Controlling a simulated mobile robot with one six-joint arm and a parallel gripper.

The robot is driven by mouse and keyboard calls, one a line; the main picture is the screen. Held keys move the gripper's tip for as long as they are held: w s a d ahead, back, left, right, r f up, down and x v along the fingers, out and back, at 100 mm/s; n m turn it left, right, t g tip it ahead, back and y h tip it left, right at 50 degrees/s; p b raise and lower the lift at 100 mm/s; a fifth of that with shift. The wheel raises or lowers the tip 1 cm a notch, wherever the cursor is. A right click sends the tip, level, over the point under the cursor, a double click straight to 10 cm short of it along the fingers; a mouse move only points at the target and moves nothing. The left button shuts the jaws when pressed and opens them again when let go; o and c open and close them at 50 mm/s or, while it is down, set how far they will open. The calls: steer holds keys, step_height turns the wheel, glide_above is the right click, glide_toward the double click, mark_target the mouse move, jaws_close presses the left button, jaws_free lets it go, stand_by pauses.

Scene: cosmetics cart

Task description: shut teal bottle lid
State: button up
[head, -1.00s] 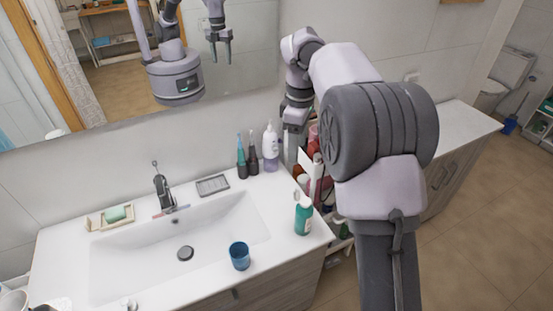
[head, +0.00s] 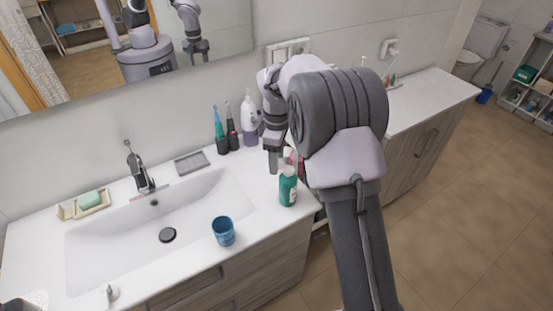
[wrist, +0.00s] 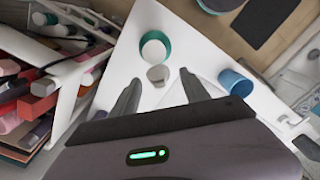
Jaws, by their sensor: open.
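The teal bottle (head: 288,190) stands upright on the front right corner of the white sink counter. In the wrist view the bottle (wrist: 163,38) is seen from above, with a white top and a pale round lid (wrist: 158,75) swung out to its side, so it looks open. My gripper (wrist: 160,77) is open, its two fingers either side of the lid in that picture; I see no contact. In the head view my gripper (head: 274,158) is just behind and left of the bottle, partly covered by my arm.
A blue cup (head: 223,231) stands on the counter left of the bottle, near the sink basin (head: 120,235). A pump bottle (head: 249,122) and toothbrushes stand at the wall. A cart (wrist: 62,85) crowded with cosmetics is beside the counter. Bare counter lies between cup and bottle.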

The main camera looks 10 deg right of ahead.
mark_target(281, 164)
steer(key=shift+c, duration=0.4)
jaws_close()
